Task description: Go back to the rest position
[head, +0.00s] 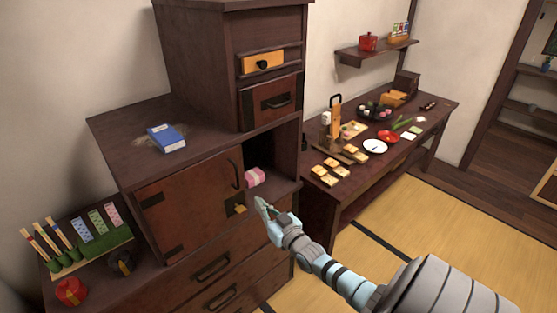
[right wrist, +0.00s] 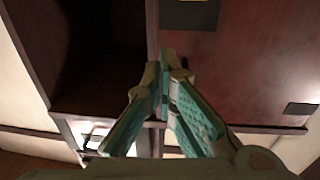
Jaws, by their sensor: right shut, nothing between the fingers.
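My right gripper (head: 262,205) is shut and empty. In the head view it is in front of the dark wooden cabinet (head: 190,200), close to the right edge of the lower door. In the right wrist view its fingertips (right wrist: 168,66) meet, with the dark opening to the left and the reddish door (right wrist: 245,60) to the right. I cannot tell if it touches the cabinet. A pink and white bundle (head: 255,177) sits in the open compartment to the right of the door. My left gripper is not in view.
A blue box (head: 166,138) lies on the cabinet top. A green stand (head: 92,248) with colored strips and a red pot (head: 71,291) are at the lower left. A low table (head: 337,205) with food and dishes stands at the right. The tatami floor (head: 440,215) is clear.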

